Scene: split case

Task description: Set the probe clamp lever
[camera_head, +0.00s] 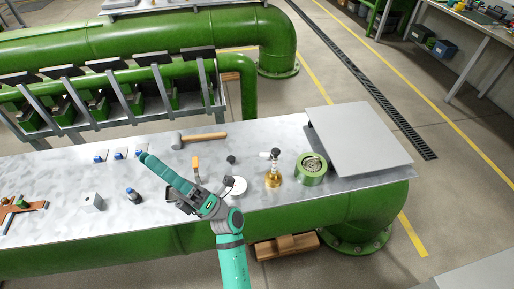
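Which part is the probe clamp lever is hard to tell at this size. A brass fitting (272,180) stands upright on the metal bench top, with a pale stem and a dark knob (275,152) at its top. A green round housing (311,168) with a metallic inside stands just right of it. A small orange-handled piece (195,163) sits left of them, behind my arm. My gripper (180,203) is a small dark shape at the front of the bench, left of the brass fitting and apart from it. My teal arm partly covers it, and its fingers are unclear.
A mallet (205,137) lies behind my arm. A white disc (236,186) and a small dark block (231,159) lie between my arm and the fitting. A grey plate (358,138) covers the right end. Blue-topped pieces (118,155) and a grey block (92,202) stand left.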

